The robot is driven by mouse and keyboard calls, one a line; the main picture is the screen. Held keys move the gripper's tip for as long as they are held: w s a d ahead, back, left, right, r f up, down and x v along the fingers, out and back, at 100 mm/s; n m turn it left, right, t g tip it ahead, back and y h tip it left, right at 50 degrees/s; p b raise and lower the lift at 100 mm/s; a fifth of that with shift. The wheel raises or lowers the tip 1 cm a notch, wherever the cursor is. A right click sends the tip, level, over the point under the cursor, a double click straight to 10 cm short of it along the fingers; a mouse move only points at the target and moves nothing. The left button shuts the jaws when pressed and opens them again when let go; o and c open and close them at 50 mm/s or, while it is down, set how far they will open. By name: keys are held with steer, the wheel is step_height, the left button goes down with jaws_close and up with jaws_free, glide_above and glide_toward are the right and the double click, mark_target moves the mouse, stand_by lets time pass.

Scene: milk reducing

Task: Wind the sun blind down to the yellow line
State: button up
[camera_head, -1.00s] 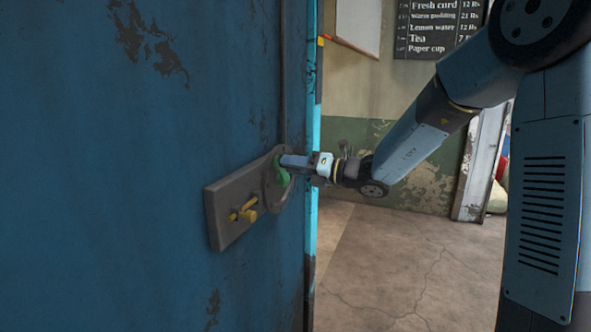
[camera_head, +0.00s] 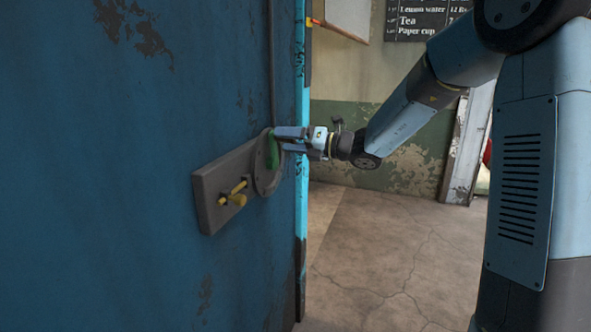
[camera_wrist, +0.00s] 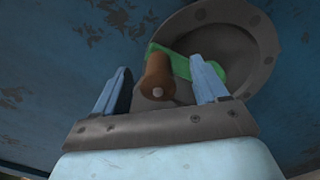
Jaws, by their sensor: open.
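A grey winder plate (camera_head: 206,205) is mounted on the blue wall, with a round grey disc (camera_head: 262,183) at its upper right. A green crank arm (camera_head: 272,152) sits on the disc. In the wrist view the green crank (camera_wrist: 184,66) lies across the grey disc (camera_wrist: 262,62), and its brown knob (camera_wrist: 156,78) points toward me. My gripper (camera_head: 280,140) is at the crank. In the wrist view my gripper (camera_wrist: 163,90) is open, with one finger on each side of the knob and visible gaps. The sun blind and the yellow line are not in view.
A yellow pin (camera_head: 236,197) sticks out of the plate's lower left. A cord or rod (camera_head: 271,60) runs up the wall above the disc. The wall's bright blue edge (camera_head: 301,150) is close beside my gripper. Open floor (camera_head: 375,250) lies to the right.

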steer(key=v, duration=1.1)
steer(key=shift+d, duration=0.35)
steer(key=shift+s, duration=0.15)
steer(key=s+f+n+g+h, duration=0.3)
steer(key=s+n+g+h, duration=0.35)
steer(key=s+n, duration=1)
steer(key=s+d+n+t+h, duration=0.6)
steer(key=s+d+n+h, duration=0.4)
steer(key=s+d+n, duration=0.3)
steer(key=shift+s+d+r+n, duration=0.3)
steer(key=shift+d+n, duration=0.45)
steer(key=shift+d, duration=0.15)
steer(key=shift+h, duration=0.25)
